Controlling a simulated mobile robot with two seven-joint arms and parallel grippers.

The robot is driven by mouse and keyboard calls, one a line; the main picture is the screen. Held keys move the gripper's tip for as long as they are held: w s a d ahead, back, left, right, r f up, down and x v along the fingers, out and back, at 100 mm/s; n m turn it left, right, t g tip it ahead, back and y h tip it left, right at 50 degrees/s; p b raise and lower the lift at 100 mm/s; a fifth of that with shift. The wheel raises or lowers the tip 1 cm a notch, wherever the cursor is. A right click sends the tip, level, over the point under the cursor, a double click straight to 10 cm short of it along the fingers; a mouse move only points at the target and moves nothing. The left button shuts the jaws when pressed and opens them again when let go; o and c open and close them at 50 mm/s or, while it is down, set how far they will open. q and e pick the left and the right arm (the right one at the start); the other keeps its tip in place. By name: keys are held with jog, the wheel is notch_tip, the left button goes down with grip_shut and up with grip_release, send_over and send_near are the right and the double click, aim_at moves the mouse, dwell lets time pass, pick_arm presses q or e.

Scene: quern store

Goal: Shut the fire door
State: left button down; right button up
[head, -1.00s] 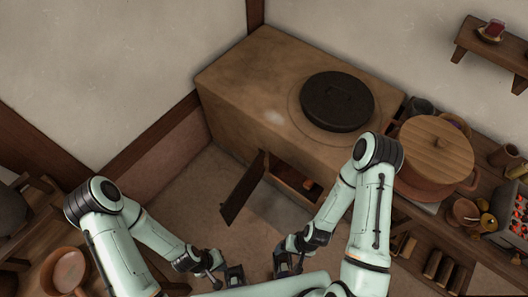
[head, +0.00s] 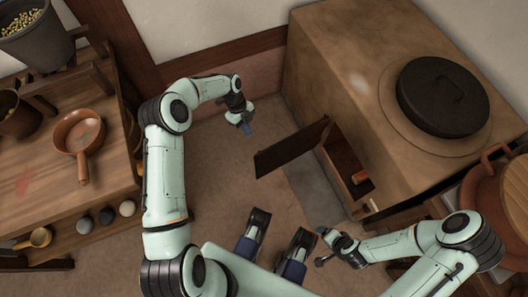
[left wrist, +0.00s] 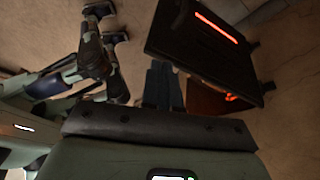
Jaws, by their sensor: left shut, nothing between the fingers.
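The fire door (head: 290,148) is a dark flat panel standing open, swung out from the front of the clay stove (head: 345,75). The firebox opening (head: 342,160) shows beside it. In the left wrist view the door (left wrist: 190,48) is a black panel with glowing red strips. My left gripper (head: 246,128) is shut and empty, to the left of the door, with a gap between them in the head view. Its closed fingers (left wrist: 163,85) appear just below the panel in the wrist view. My right gripper (head: 323,247) is low, nearer me than the door; its jaw state is unclear.
A black lid (head: 442,97) lies on the stove top. At left, a wooden bench (head: 40,165) holds a brown pan (head: 80,135). A large terracotta pot (head: 515,195) stands at right. Bare floor (head: 215,165) lies left of the door.

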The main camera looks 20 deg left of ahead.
pick_arm(q)
jog(key=s+d+f+m+b, duration=0.2)
jog(key=d+f+m, duration=0.1)
jog(key=f, duration=0.4)
jog(key=shift+d+m+g, duration=0.2)
jog(key=shift+m+g, duration=0.1)
pick_arm(e)
jog(key=shift+w+d+f+t, duration=0.2)
jog(key=shift+w+d+f, duration=0.3)
jog(key=shift+f, duration=0.25)
jog(key=shift+w+d+f+t, duration=0.2)
jog(key=shift+w+d+f, duration=0.15)
jog(key=shift+d+f, duration=0.25)
pick_arm(q)
jog(key=shift+s+f, duration=0.1)
pick_arm(e)
jog(key=shift+a+f, duration=0.1)
